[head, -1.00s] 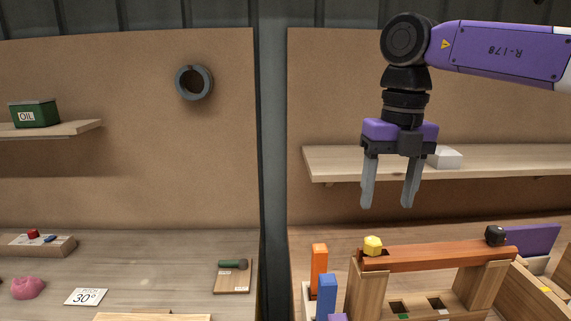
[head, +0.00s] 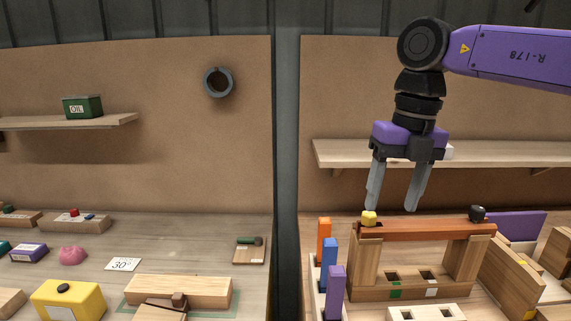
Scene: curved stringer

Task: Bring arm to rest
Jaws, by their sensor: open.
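My gripper (head: 394,205) is at the upper right of the head view, fingers pointing down and apart, with nothing between them. It hangs just above and behind the reddish wooden beam (head: 425,231); how far it is from the beam in depth I cannot tell. The beam rests across two wooden uprights. A yellow knob (head: 369,218) sits at its left end and a black knob (head: 478,213) at its right end. My purple arm reaches in from the right edge.
Orange (head: 324,238), blue (head: 329,262) and purple (head: 335,292) blocks stand left of the beam. A shelf (head: 340,152) is behind my gripper. The left bench holds a yellow box (head: 68,301), a 30° card (head: 123,264) and a wooden block (head: 178,290).

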